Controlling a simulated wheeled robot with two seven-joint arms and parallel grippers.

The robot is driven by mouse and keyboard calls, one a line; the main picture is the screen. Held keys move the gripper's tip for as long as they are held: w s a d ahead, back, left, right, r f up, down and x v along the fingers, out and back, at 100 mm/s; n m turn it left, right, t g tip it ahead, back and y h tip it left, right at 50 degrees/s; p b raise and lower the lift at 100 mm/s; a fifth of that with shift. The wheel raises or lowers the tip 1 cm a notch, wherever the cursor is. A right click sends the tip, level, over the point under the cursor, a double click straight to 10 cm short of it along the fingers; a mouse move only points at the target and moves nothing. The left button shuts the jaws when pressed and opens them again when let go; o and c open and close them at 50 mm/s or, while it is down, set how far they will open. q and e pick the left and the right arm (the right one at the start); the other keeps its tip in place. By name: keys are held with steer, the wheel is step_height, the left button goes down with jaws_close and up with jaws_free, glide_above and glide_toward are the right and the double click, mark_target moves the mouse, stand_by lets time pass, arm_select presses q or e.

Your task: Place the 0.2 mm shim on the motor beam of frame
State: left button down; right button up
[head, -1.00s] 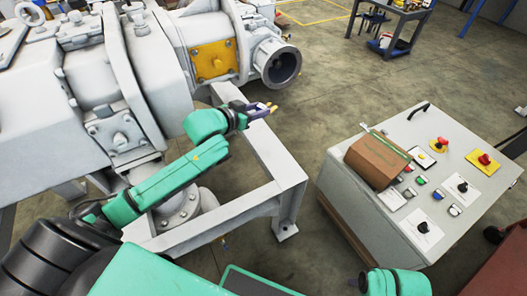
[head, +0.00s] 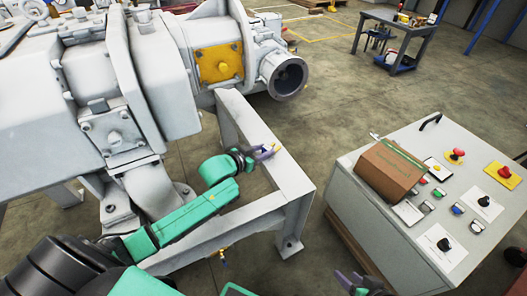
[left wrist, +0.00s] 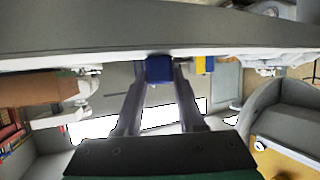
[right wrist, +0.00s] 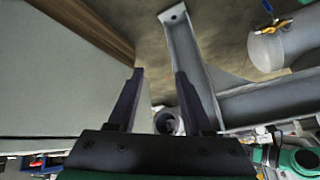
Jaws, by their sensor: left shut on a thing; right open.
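The frame's grey beam (head: 285,172) runs beside the white machine in the head view. My left gripper (head: 268,151) is at this beam, over its top face as seen from the head. It is shut on a small piece, taken as the shim, with a blue part (left wrist: 159,69) between the fingertips in the left wrist view. That view shows the grey beam (left wrist: 160,32) across the top, close to the fingertips; whether the piece touches it I cannot tell. The piece's thickness marking is not readable. My right gripper (right wrist: 155,78) is open and empty, low in the head view (head: 352,280).
A control cabinet (head: 345,215) stands at the right with a brown cardboard box (head: 392,172) on top. The white machine (head: 150,90), with a yellow plate (head: 220,63), fills the left. A blue-grey work table (head: 395,22) stands far back. Floor is open between beam and cabinet.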

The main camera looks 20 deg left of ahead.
arm_select(q)
steer(key=shift+f, duration=0.15)
steer(key=c, duration=0.5)
jaws_free()
steer(key=shift+s+a+r, duration=0.1)
steer(key=shift+s+r, duration=0.1)
steer(key=shift+r, duration=0.05)
steer(key=p+v, duration=0.4)
steer(key=v, duration=0.7)
steer(key=shift+s+p, duration=0.25)
steer(key=shift+p, duration=0.1)
arm_select(e)
steer(key=s+d+r+g+h, duration=0.2)
steer(key=s+d+g+h, duration=0.1)
steer(key=d, duration=0.4)
steer(key=shift+s+d+r+m+g, duration=0.2)
steer(key=shift+s+d+m+g, duration=0.2)
steer(key=shift+s+g, duration=0.25)
arm_select(q)
steer(key=shift+a+r, duration=0.1)
steer(key=shift+r, duration=0.05)
arm_select(e)
steer(key=shift+a, duration=0.1)
